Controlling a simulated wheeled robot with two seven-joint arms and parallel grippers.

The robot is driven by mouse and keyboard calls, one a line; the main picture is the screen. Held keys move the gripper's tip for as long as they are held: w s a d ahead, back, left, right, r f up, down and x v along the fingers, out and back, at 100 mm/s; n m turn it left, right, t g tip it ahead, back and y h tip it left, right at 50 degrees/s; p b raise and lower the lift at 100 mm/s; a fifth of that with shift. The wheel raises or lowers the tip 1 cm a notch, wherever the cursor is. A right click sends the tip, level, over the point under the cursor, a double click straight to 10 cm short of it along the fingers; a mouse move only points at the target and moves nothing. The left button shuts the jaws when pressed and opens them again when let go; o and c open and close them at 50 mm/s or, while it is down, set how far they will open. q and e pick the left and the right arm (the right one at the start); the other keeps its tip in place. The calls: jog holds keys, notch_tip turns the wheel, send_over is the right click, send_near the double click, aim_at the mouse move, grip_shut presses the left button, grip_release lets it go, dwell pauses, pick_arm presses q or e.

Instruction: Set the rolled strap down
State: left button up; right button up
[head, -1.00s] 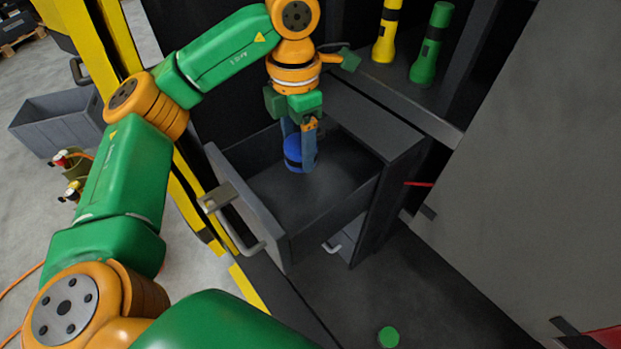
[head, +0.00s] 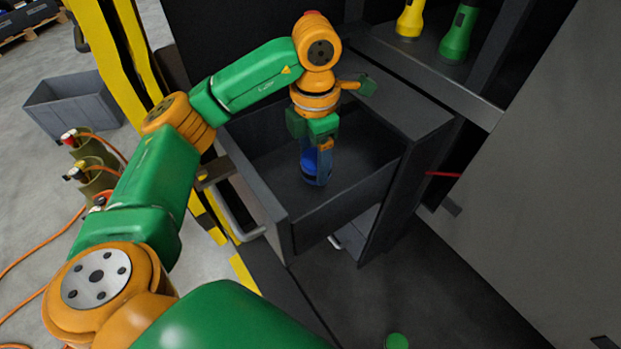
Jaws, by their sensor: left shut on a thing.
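The blue rolled strap (head: 309,162) is between the fingers of my left gripper (head: 317,168), inside the open grey drawer (head: 268,196). The gripper points down and is shut on the strap. The fingers cover part of the strap. The strap is low in the drawer, near its floor; I cannot tell whether it touches the floor. My right gripper is not in the head view.
The drawer walls stand close around my left gripper. A yellow flashlight (head: 410,18) and a green flashlight (head: 459,32) stand on the shelf above right. A grey bin (head: 75,105) and orange-hosed bottles are on the floor at left. A grey panel (head: 540,190) stands at right.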

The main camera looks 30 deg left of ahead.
aim_at(312, 177)
pick_arm(q)
notch_tip(312, 177, down, 5)
jog(key=shift+s+r+p, duration=0.1)
jog(key=shift+p, duration=0.6)
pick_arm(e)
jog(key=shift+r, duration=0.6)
pick_arm(q)
jog(key=shift+f, duration=0.4)
jog(key=shift+f, duration=0.15)
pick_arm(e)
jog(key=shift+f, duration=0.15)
pick_arm(q)
jog(key=o, duration=1.6)
notch_tip(312, 177, up, 4)
jog(key=shift+r+b, duration=0.1)
jog(key=shift+b, duration=0.65)
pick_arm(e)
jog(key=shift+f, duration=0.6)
pick_arm(q)
notch_tip(312, 177, up, 8)
jog(key=shift+r+p, duration=0.1)
jog(key=shift+p, duration=0.8)
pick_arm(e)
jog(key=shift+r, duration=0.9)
